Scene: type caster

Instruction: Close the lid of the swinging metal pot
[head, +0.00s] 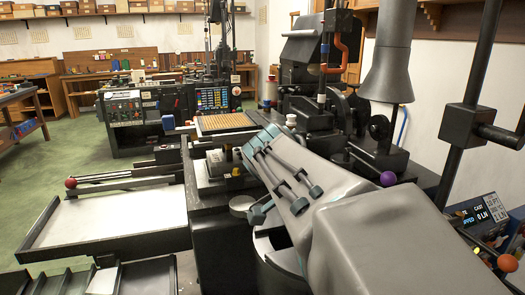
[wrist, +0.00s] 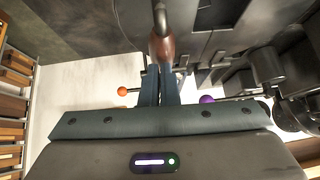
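In the wrist view two blue-grey fingers of my gripper (wrist: 163,75) point away from the camera, close together with a narrow gap. A brown grip on a metal rod (wrist: 162,48) is right at the fingertips; whether it is between them or just beyond is unclear. In the head view my grey arm covers the middle right and hides the fingertips.
The caster's dark machinery surrounds my arm. A wide pale-topped tray (head: 120,222) juts out at left, with a red knob (head: 71,183) on a rod. A purple knob (head: 388,179) and a display box (head: 478,220) are at right. Open green floor (head: 50,150) lies at far left.

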